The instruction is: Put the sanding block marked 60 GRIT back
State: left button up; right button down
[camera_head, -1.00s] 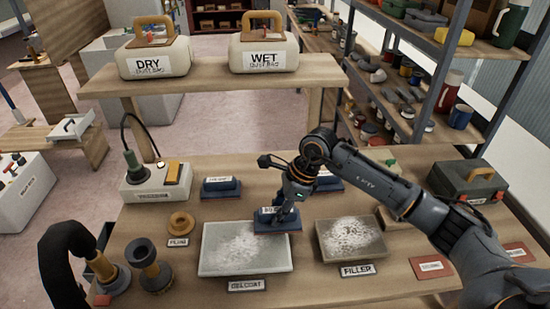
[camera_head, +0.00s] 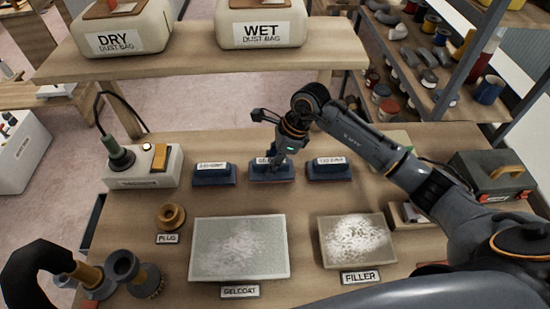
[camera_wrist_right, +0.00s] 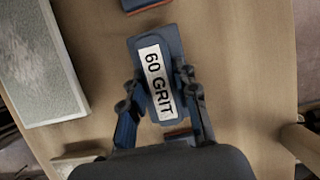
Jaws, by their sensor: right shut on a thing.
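The blue sanding block marked 60 GRIT (camera_wrist_right: 157,75) is between the fingers of my right gripper (camera_wrist_right: 160,108) in the right wrist view, its label facing the camera. In the head view my right gripper (camera_head: 278,165) is shut on this block (camera_head: 271,174), which stands in a row between two other blue blocks, a left one (camera_head: 214,174) and a right one (camera_head: 330,169). The gripper partly covers its label there. Whether the block touches the tabletop is hard to tell. My left gripper is not in view.
The gelcoat panel (camera_head: 275,272) and filler panel (camera_head: 357,240) lie in front of the row. A grey case (camera_head: 490,178) is at right. The dust bag shelf (camera_head: 200,58) rises behind.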

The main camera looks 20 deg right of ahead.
jog(key=shift+f, duration=0.65)
jog(key=shift+w+d+f, duration=0.15)
jog(key=shift+w+d, duration=0.05)
jog(key=shift+d, duration=0.05)
jog(key=shift+w+d+f, duration=0.1)
jog(key=shift+w+d, duration=0.05)
jog(key=shift+w, duration=0.05)
jog(key=shift+s+a+f+b, duration=0.1)
jog(key=shift+s+a+b, duration=0.15)
jog(key=shift+a+b, duration=0.1)
jog(key=c, duration=1.1)
grip_release()
jog(key=shift+c, duration=0.2)
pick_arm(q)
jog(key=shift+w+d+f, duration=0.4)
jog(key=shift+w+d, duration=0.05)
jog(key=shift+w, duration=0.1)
pick_arm(e)
jog(key=shift+o, duration=0.6)
jog(key=shift+w+d, duration=0.1)
jog(key=shift+d, duration=0.1)
